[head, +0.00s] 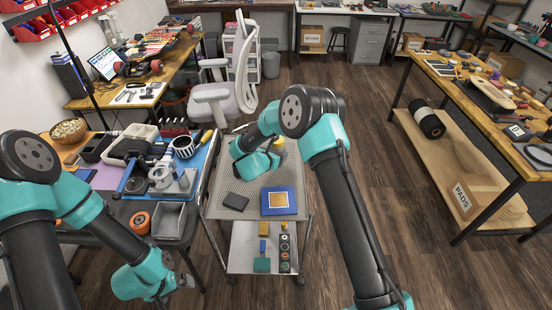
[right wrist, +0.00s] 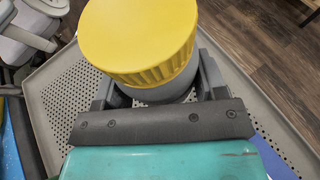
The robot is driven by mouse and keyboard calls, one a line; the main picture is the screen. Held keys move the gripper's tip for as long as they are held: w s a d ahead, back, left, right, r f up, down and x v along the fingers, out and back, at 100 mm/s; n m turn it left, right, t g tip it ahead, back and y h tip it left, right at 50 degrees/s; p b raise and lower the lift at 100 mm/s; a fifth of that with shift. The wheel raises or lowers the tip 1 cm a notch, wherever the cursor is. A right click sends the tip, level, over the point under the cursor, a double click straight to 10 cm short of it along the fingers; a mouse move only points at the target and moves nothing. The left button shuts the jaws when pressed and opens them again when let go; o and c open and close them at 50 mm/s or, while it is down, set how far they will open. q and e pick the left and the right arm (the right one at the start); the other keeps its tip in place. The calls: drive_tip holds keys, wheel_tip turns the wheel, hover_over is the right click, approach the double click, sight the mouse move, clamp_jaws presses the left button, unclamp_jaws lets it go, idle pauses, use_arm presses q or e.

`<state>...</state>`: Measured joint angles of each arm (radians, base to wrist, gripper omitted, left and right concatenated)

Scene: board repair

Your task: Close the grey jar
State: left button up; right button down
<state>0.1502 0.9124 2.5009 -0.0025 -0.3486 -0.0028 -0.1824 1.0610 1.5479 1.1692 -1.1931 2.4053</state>
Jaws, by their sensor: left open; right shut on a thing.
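In the right wrist view the round yellow lid (right wrist: 140,38) with a ridged side sits on top of the grey jar (right wrist: 168,92). It looks level, but I cannot tell how tightly it is seated. My right gripper (right wrist: 160,98) is shut on the grey jar's body, just below the lid, with a finger on each side. In the head view the lid (head: 279,143) shows small beyond my right gripper (head: 272,160), over the far part of the grey perforated cart; the jar is mostly hidden there. My left gripper (head: 184,283) is open and empty, low at the lower left.
A crowded workbench with a blue mat (head: 203,160) stands to the left. Open floor lies to the right.

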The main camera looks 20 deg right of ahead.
drive_tip(key=shift+w, duration=0.3)
drive_tip(key=shift+w, duration=0.1)
drive_tip(key=shift+w+d, duration=0.2)
drive_tip(key=shift+w, duration=0.15)
drive_tip(key=shift+f, duration=1.8)
drive_tip(key=shift+f, duration=0.1)
drive_tip(key=shift+c, duration=0.8)
unclamp_jaws()
